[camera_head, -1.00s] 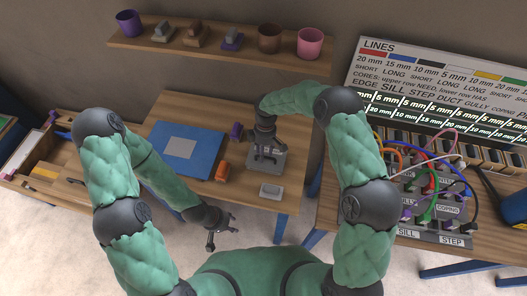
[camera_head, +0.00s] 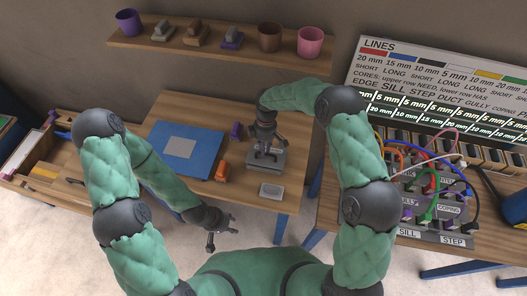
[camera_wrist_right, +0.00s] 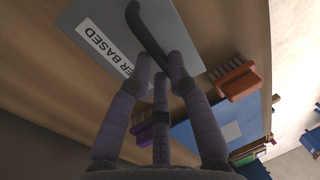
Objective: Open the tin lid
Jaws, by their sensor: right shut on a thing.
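A grey block with a flat top (camera_head: 265,160) stands on the right part of the small wooden table. In the right wrist view its grey face (camera_wrist_right: 190,25) bears a white label (camera_wrist_right: 105,45) partly reading "ER BASED". A dark curved bar (camera_wrist_right: 146,28) lies across that face. My right gripper (camera_head: 265,146) is over the block. In the right wrist view its fingers (camera_wrist_right: 165,72) are shut on the bar's near end. Whether the bar is fixed to the block I cannot tell. My left gripper (camera_head: 222,239) is open and empty in front of the table.
On the table are a blue mat (camera_head: 205,150) with a grey square, an orange brush (camera_head: 222,171), a purple item (camera_head: 236,130) and a small grey block (camera_head: 271,191). A shelf (camera_head: 190,44) hangs behind. A panel with cables (camera_head: 430,200) stands at right.

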